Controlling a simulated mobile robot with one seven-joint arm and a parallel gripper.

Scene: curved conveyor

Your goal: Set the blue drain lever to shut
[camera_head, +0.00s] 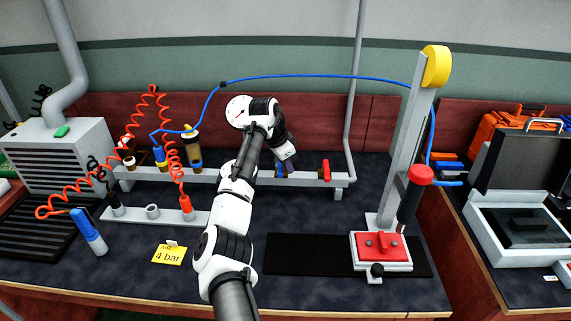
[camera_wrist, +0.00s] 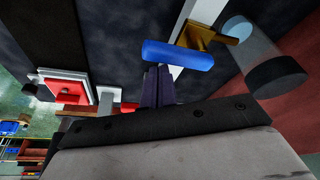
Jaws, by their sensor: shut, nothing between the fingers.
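The blue drain lever (camera_head: 279,173) sits low at the pipe rail, right of my forearm in the head view and partly hidden by my gripper. In the wrist view the blue lever (camera_wrist: 178,55) is a rounded bar beside a brass fitting (camera_wrist: 203,36). My gripper (camera_head: 289,166) points down at the rail. Its dark fingers (camera_wrist: 157,74) are shut and empty. Their tips are right by the lever's near side; I cannot tell whether they touch it.
A clear bowl with a dark end (camera_wrist: 275,78) is beside the brass fitting. A red lever (camera_head: 326,170) is farther right on the rail (camera_head: 225,177). A dial gauge (camera_head: 238,111) stands behind my wrist.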

